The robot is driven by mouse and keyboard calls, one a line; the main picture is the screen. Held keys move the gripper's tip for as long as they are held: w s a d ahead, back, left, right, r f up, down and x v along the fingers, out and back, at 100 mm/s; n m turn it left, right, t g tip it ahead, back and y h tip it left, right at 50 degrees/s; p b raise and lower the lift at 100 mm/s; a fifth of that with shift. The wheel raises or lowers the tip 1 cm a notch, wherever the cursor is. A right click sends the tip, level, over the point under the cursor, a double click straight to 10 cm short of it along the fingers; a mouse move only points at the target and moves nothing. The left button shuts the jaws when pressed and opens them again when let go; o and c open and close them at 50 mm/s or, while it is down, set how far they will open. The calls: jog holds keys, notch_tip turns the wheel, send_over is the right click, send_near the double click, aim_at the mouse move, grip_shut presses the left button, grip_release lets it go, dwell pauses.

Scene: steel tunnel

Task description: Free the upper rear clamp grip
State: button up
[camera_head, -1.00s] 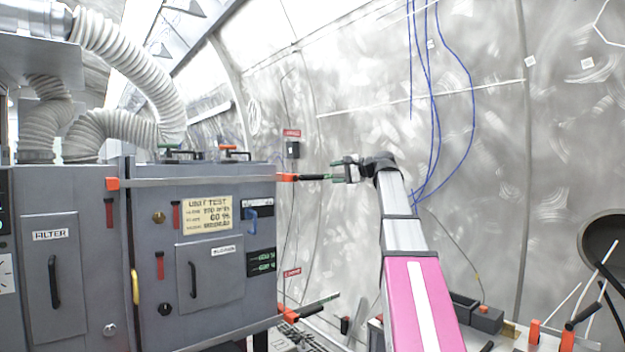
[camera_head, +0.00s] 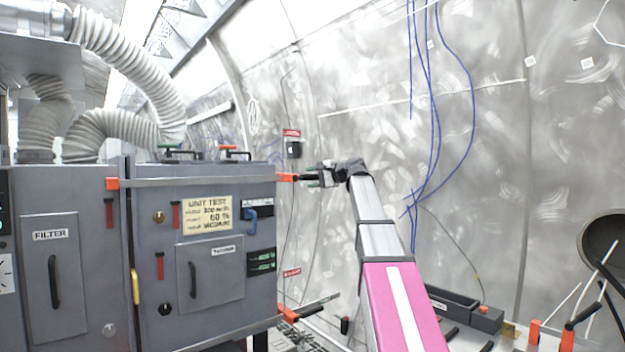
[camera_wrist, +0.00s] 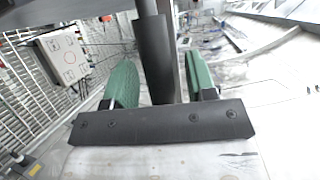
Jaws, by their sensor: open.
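The upper rear clamp's orange end block (camera_head: 286,177) sits at the top right corner of the grey cabinet, at the end of a metal bar. Its black grip (camera_head: 303,178) sticks out to the right and is partly hidden by my gripper (camera_head: 322,176). In the wrist view the black grip (camera_wrist: 154,55) runs lengthwise between the two green fingers of my gripper (camera_wrist: 162,72). The fingers are open, with a visible gap on the right side of the grip. Whether the left finger touches it I cannot tell.
The grey cabinet (camera_head: 150,240) fills the left. A lower clamp (camera_head: 290,314) with a dark grip sticks out below. Blue cables (camera_head: 430,100) hang on the wall behind my arm. Black bins (camera_head: 452,302) and orange-topped items stand at lower right.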

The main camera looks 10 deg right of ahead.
grip_shut()
jog(key=shift+r, duration=0.1)
jog(key=shift+a+r+n+h, duration=0.1)
jog(key=shift+r+n+h, duration=0.5)
jog(key=shift+r+n, duration=0.3)
jog(key=n, duration=0.1)
jog(key=r+h, duration=0.1)
jog(key=r+n, duration=0.1)
jog(key=shift+s+a+r+n+h, duration=0.2)
jog(key=shift+s+a+n+h, duration=0.1)
jog(key=shift+a+h, duration=0.1)
jog(key=a+r+n+h, duration=0.1)
jog(key=s+a+r+n+t+h, duration=0.1)
jog(key=shift+s+r+n, duration=0.1)
jog(key=shift+r+n, duration=0.1)
jog(key=shift+n, duration=0.2)
jog(key=shift+s+a+r+n+t+h, duration=0.25)
jog(key=shift+s+a+r+n+h, duration=0.1)
jog(key=shift+a+n+h, duration=0.2)
jog(key=shift+s+a+r+n+t+h, duration=0.25)
jog(key=shift+a+r+n+h, duration=0.15)
jog(key=shift+n, duration=0.25)
jog(key=shift+f, duration=0.1)
jog(key=shift+a, duration=0.1)
